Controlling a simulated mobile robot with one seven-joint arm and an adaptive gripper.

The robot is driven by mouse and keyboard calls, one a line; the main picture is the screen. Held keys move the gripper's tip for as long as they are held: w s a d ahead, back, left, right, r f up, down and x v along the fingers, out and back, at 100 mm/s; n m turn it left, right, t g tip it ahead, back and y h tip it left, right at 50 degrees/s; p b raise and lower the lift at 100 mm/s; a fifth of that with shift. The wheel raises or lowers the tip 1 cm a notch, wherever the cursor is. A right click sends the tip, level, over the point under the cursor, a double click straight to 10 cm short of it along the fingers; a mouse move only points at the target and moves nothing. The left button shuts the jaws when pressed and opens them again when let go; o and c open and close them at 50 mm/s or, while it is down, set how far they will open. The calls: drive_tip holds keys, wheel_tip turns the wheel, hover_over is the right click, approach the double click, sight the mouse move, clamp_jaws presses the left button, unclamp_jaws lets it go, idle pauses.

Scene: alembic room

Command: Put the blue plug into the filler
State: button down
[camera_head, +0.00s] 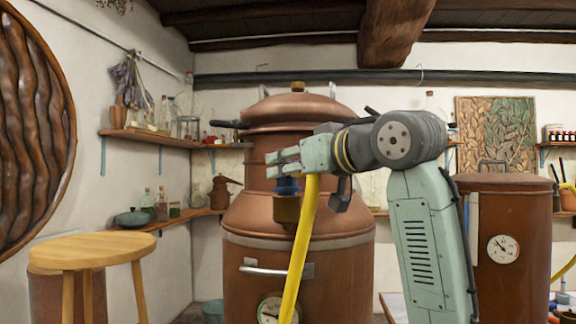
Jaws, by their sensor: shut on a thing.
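The copper still (255,212) stands in the middle of the view. The filler (287,209), a brownish cup-like fitting, shows on its front side. The blue plug (288,186) is upright just over the filler's mouth. I cannot tell whether its lower end is inside the filler or only in front of or above it. My gripper (280,164) comes in from the right, lies roughly level, and is shut on the plug's upper part, which the fingers hide. A yellow hose hangs in front of the still and partly covers the filler's right side.
A round wooden stool (92,248) stands at the left front. Shelves with bottles and jars (150,138) line the left wall. A second copper vessel (505,240) with a dial stands at the right, behind my arm. The still's dark side handle (230,124) juts out left above my gripper.

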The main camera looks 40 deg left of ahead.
drive_tip(key=shift+f, duration=0.4)
idle(0.8)
drive_tip(key=c, duration=1.1)
unclamp_jaws()
